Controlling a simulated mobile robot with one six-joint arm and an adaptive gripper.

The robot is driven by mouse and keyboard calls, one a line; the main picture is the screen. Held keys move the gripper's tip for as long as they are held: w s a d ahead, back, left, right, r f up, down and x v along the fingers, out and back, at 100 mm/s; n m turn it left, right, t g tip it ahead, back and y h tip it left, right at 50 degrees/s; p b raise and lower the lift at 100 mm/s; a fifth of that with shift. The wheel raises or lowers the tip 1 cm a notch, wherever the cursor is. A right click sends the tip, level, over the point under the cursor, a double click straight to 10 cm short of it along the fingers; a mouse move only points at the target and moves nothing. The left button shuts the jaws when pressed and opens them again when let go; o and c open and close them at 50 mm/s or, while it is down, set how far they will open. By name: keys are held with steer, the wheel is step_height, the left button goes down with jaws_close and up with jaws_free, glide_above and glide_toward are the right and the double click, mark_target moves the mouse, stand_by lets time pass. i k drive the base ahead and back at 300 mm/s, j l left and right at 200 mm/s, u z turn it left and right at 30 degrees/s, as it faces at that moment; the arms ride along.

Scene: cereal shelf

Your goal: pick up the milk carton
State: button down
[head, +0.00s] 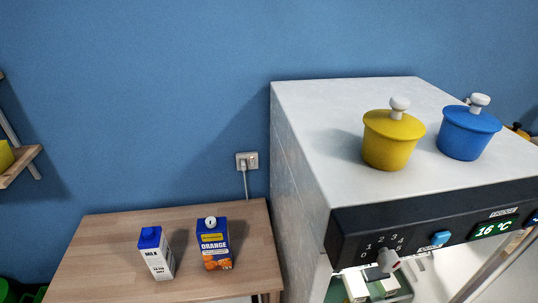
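The milk carton (156,254) is white with a blue top and dark print. My gripper is not in view.
A white appliance (300,130) with a dark control panel (450,232) stands right of the table. A yellow pot (390,140) and a blue pot (467,132) sit on top. A wall socket (247,160) with a plugged cable is behind. A wooden shelf (22,162) is at left.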

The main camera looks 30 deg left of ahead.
mark_target(153, 245)
steer(key=l+u, duration=0.15)
steer(key=u, duration=2.05)
steer(key=j, duration=0.1)
